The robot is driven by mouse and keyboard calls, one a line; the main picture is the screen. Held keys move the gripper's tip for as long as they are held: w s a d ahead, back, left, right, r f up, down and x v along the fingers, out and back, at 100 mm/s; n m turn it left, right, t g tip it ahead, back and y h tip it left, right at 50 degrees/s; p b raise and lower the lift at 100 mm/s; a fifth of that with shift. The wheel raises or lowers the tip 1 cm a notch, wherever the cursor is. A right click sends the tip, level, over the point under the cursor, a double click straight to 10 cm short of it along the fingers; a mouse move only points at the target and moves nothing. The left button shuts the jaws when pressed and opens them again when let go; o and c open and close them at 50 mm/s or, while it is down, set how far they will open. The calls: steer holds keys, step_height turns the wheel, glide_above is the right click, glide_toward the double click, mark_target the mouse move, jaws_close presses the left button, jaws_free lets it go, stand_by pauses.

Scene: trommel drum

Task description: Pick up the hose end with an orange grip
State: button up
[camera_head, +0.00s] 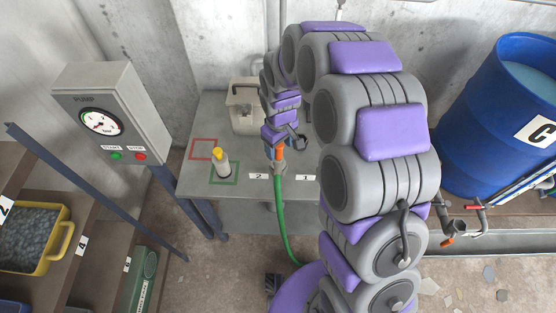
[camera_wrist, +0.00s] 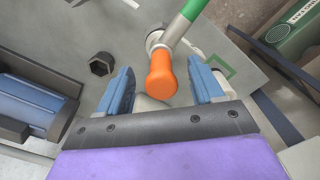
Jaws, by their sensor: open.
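The hose end with the orange grip (camera_head: 280,153) is at the front edge of the grey table (camera_head: 240,183), near the labels 2 and 1. Its green hose (camera_head: 283,222) hangs down past that edge. In the wrist view, the orange grip (camera_wrist: 161,78) points toward my palm, with a grey metal part (camera_wrist: 173,32) and the green hose (camera_wrist: 193,9) beyond it. My gripper (camera_wrist: 160,68) is open, with one blue finger on each side of the orange grip. Gaps show on both sides. In the head view, my arm partly hides the gripper.
A yellow-capped bottle (camera_head: 220,163) stands at the green square; the red square (camera_head: 202,149) is empty. A beige canister (camera_head: 243,105) stands behind. The pump box (camera_head: 112,112) and shelf with a yellow bin (camera_head: 62,240) are left, the blue barrel (camera_head: 480,125) right.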

mark_target(279, 154)
step_height(279, 154, down, 5)
steer(key=shift+a+r+b, duration=0.15)
steer(key=shift+r+b, duration=0.05)
steer(key=shift+b, duration=0.5)
steer(key=shift+r, duration=0.1)
steer(key=shift+c, duration=0.2)
jaws_close()
